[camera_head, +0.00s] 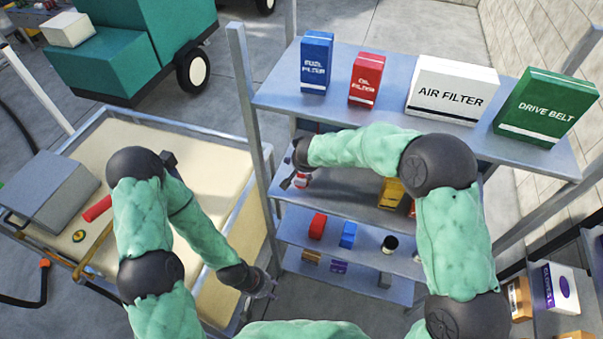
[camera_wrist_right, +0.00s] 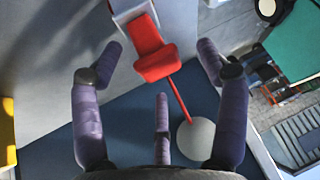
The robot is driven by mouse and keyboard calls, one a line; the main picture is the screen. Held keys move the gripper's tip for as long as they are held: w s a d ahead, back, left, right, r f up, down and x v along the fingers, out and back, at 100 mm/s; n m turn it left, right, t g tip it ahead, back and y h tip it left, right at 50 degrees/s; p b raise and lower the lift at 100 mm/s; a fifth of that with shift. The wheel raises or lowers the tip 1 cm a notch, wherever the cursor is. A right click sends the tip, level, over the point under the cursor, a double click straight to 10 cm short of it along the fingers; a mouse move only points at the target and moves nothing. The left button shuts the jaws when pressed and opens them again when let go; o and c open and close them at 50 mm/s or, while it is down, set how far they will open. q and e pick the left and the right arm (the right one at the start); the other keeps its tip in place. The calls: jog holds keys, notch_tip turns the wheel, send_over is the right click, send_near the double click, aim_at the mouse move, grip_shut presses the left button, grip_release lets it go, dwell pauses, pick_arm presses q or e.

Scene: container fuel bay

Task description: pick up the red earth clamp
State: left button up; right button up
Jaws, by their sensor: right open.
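A red clamp-like piece (camera_wrist_right: 157,62) is in the right wrist view, against a pale grey block, with a thin red rod or cable running down to a pale round disc (camera_wrist_right: 196,139). In the wrist view my right gripper's fingers are spread on both sides of the red piece, with no clear contact. My left gripper (camera_head: 264,286) hangs low between the cream-topped table and the shelves; its jaw state is unclear.
The shelf unit (camera_head: 385,62) carries boxes on top and several small items on lower levels, close around my right arm. A cream-topped table (camera_head: 215,150) at left bears a grey box (camera_head: 50,190) and a red cylinder (camera_head: 97,208). Shelf posts stand near both arms.

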jog(key=shift+x, duration=1.05)
jog(key=shift+s, duration=0.1)
grip_shut()
jog(key=shift+r, duration=0.1)
